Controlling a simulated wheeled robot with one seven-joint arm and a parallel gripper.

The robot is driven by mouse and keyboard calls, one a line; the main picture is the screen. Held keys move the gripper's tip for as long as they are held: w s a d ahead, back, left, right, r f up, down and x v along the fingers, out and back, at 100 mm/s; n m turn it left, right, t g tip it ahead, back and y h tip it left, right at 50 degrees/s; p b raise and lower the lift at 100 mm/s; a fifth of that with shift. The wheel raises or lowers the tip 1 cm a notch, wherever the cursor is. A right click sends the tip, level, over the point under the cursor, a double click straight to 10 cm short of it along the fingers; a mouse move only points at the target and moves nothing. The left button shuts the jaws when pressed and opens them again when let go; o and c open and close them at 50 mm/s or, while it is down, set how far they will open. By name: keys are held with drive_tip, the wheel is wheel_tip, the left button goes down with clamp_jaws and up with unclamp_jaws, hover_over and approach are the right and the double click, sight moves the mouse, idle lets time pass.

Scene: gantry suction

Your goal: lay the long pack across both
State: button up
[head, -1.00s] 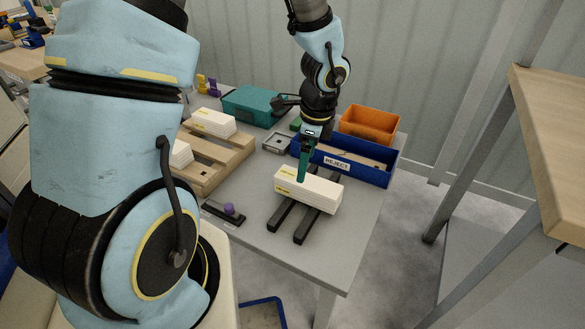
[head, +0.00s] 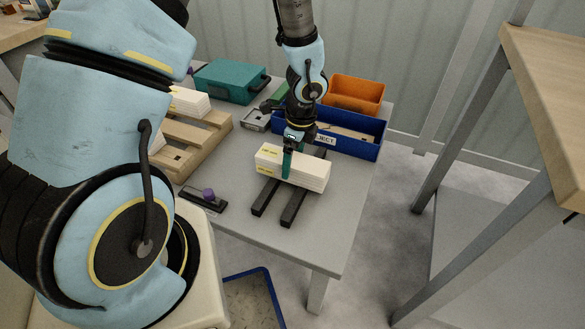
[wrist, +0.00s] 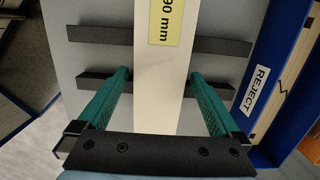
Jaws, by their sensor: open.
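The long white pack (head: 310,175) shows stacked layers and yellow labels. It lies crosswise over two dark rails, the left rail (head: 265,197) and the right rail (head: 295,208), on the grey table. In the wrist view the pack (wrist: 160,110) crosses both rails, with part of a "90 mm" label visible. My gripper (head: 287,172) is down at the pack, one green finger in front of its near long face. In the wrist view my gripper (wrist: 159,76) is open, its fingers on either side of the pack with a visible gap at each. The pack's underside is hidden.
A blue REJECT bin (head: 365,147) stands close behind the pack, with an orange bin (head: 355,93) and a teal case (head: 230,82) farther back. A wooden pallet (head: 215,133) with white packs is at left. A dark block with a purple knob (head: 208,195) lies front left.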

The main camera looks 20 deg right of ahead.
drive_tip(key=shift+a+f, duration=0.1)
drive_tip(key=shift+f, duration=0.85)
clamp_jaws()
